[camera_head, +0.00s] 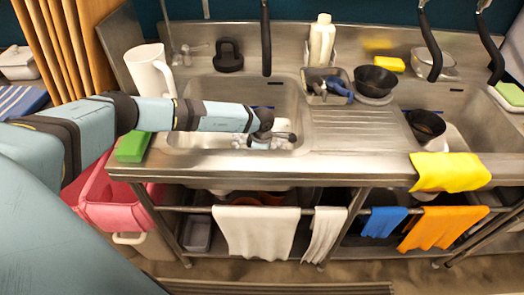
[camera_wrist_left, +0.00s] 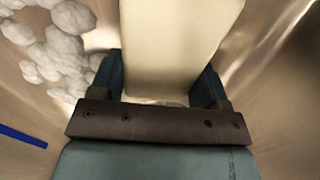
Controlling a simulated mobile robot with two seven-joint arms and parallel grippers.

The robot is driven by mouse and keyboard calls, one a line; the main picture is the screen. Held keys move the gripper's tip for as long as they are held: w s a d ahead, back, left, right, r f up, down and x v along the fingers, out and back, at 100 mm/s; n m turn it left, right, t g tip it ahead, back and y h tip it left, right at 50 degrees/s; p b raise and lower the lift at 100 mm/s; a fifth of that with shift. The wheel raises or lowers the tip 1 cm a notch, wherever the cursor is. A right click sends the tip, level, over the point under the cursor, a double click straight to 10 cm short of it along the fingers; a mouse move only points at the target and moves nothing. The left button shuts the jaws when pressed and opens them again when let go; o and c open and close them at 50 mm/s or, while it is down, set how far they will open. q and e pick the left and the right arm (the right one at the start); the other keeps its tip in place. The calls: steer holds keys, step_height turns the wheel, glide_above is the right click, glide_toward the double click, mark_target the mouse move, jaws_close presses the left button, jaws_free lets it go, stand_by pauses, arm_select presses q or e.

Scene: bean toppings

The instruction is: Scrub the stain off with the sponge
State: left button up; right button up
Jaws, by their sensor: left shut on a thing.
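My left gripper (camera_head: 263,138) reaches down into the left sink basin (camera_head: 222,88). In the left wrist view its two dark fingers (camera_wrist_left: 160,88) are shut on a pale cream block (camera_wrist_left: 175,45), which looks like the sponge. The block sticks out beyond the fingers; its far end is cut off by the frame. White foam lumps (camera_wrist_left: 62,48) lie on the metal at the upper left of that view. In the head view the held block is mostly hidden by the gripper. I cannot make out a stain. My right gripper is not in view.
A green sponge (camera_head: 132,147) lies on the counter's left edge, near a white pitcher (camera_head: 149,72). A faucet (camera_head: 190,52) stands behind the basin. Bowls (camera_head: 375,81) and a bottle (camera_head: 321,40) stand to the right. The ribbed drainboard (camera_head: 355,128) is mostly clear.

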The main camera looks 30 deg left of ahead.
arm_select(q)
steer(key=shift+r+p, duration=0.6)
steer(key=shift+r, duration=0.05)
steer(key=shift+r+p, duration=1.55)
steer(key=shift+r, duration=0.8)
steer(key=shift+w, duration=0.1)
steer(key=shift+r+p, duration=1)
steer(key=shift+r, duration=0.6)
steer(key=shift+f, duration=0.1)
